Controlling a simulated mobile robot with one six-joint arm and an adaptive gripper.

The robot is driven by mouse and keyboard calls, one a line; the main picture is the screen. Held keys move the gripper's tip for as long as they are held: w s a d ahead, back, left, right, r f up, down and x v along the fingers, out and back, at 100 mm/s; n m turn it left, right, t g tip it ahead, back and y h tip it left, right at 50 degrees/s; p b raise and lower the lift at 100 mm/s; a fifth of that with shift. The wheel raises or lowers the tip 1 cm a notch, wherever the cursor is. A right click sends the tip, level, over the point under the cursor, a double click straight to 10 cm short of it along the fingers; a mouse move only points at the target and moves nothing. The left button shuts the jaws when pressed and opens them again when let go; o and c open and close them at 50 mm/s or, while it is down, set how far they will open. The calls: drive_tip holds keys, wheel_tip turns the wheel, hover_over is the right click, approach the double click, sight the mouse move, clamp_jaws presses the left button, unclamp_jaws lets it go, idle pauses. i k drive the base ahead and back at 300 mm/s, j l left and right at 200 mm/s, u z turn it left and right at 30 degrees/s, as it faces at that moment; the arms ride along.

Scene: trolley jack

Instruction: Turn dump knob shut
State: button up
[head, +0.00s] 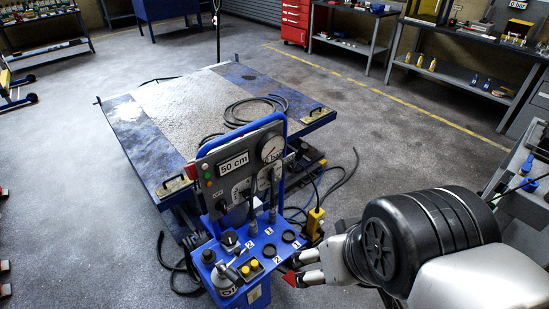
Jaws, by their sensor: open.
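A blue control stand (255,290) with an upright grey panel (243,165) stands at the bottom centre. Its top carries a round black knob (208,256) at the left and another black knob (230,240) behind it. No label that I can read says which one is the dump knob. My gripper (294,268) is open and empty, at the right edge of the stand's top, apart from both black knobs. A small red piece shows at its lower fingertip; I cannot tell whether it belongs to the finger.
The panel reads "50 cm" and has a round gauge (272,148); upright levers stand before it. A yellow pendant (315,222) hangs right of the stand, near my arm. A blue lift platform (150,140) with hoses lies behind. Open floor (400,140) extends to the right.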

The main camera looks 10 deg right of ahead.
sight(230, 238)
drive_tip(key=i+j, duration=0.15)
drive_tip(key=j, duration=0.15)
drive_tip(key=i+j+z, duration=0.1)
drive_tip(key=j, duration=0.25)
drive_tip(key=i+j, duration=0.25)
drive_tip(key=i+j+z, duration=0.1)
drive_tip(key=j, duration=0.3)
